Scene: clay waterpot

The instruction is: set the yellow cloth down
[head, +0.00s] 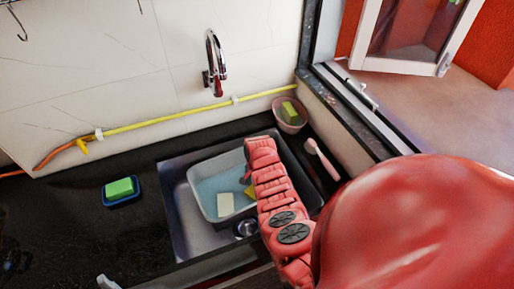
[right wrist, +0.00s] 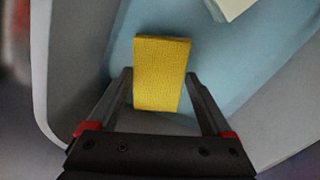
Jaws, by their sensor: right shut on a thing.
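The yellow cloth (right wrist: 161,72) is a flat rectangular piece with a fine texture. In the right wrist view my right gripper (right wrist: 159,78) has a finger on each side of it and is shut on it. The cloth is over the pale blue floor of the grey tub (right wrist: 42,50); I cannot tell whether it touches the tub. In the head view a small yellow part of the cloth (head: 248,191) shows beside my red right arm, which hides the rest and the gripper. My left gripper is not in view.
The tub stands in the sink (head: 184,205) with a cream block (head: 225,204) inside. A blue dish with a green sponge (head: 121,188) is on the dark counter at left. A pink bowl (head: 291,122), a pink brush (head: 320,158) and the faucet (head: 214,65) are behind and right.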

